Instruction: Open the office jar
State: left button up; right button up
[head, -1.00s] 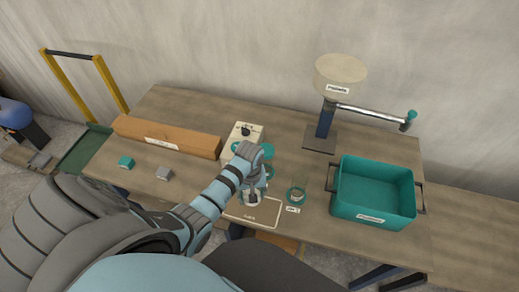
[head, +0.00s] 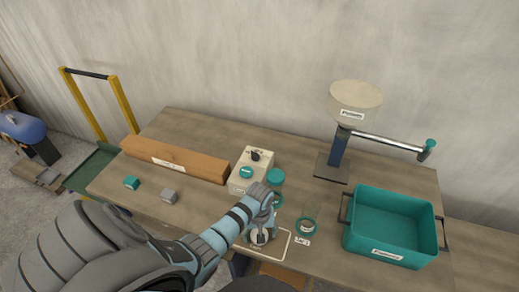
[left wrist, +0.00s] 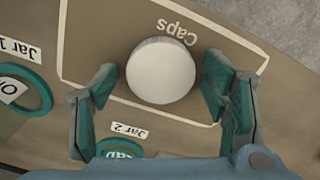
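The jar (head: 305,225) behind the "Jar 1" label is clear, with a teal ring low down; I see no lid on top. In the left wrist view this jar (left wrist: 44,94) is cut off at the left; its label seems to start with O. The other jar, with a teal lid (head: 276,177), stands behind my left gripper. A round white cap (left wrist: 160,70) lies within the outlined "Caps" area (left wrist: 85,40). My left gripper (left wrist: 160,78) is open around it, with gaps on both sides. My right gripper is not in view.
A teal bin (head: 390,262) stands at the right, with a post and lever (head: 338,150) behind it. A box with knobs (head: 247,172) stands behind the jars. A wooden beam (head: 175,160) and two small blocks (head: 131,182) are at the left.

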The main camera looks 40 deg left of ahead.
pick_arm(q)
jog(key=shift+s+d+r, duration=0.1)
jog(key=shift+r, duration=0.1)
notch_tip(320, 180, up, 12)
jog(key=p, duration=0.4)
